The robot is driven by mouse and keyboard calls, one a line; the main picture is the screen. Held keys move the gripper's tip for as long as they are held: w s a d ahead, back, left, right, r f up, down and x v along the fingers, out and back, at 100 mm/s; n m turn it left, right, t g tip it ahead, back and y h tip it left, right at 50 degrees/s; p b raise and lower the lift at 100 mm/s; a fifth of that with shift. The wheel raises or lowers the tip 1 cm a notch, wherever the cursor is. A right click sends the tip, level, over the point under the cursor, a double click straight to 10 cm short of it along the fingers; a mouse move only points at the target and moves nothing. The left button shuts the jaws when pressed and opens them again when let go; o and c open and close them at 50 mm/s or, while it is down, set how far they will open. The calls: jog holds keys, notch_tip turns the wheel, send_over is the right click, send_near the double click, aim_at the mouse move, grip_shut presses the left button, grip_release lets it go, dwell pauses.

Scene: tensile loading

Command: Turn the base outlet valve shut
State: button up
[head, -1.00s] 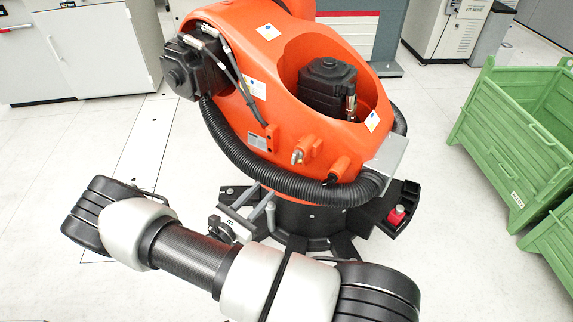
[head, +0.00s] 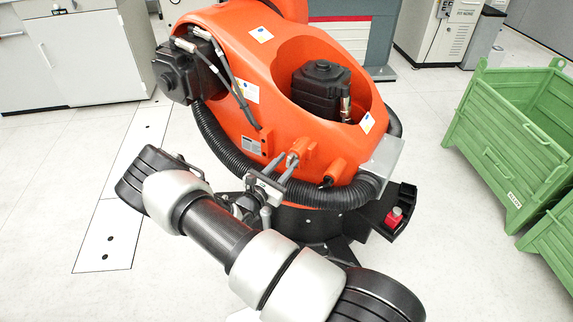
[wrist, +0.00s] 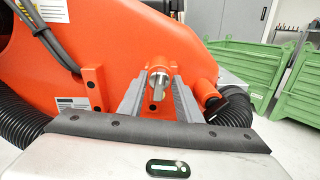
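The outlet valve appears to be the small silver fitting on an orange stub, low on the orange robot's base; it shows in the head view (head: 294,157) and centrally in the wrist view (wrist: 159,81). My gripper (head: 282,168) is open in front of it. In the wrist view its two grey fingers (wrist: 161,88) lie on either side of the silver fitting, with gaps visible. I cannot tell whether the fingertips reach past it in depth. The fitting's lower part is hard to make out.
A second orange stub with a black end (wrist: 214,100) sits close right of the fingers. A black corrugated hose (head: 225,150) curves below the orange body (head: 235,50). Green crates (head: 510,140) stand farther right.

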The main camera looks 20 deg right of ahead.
jog(key=shift+w+d, duration=0.15)
jog(key=shift+d, duration=0.05)
grip_shut()
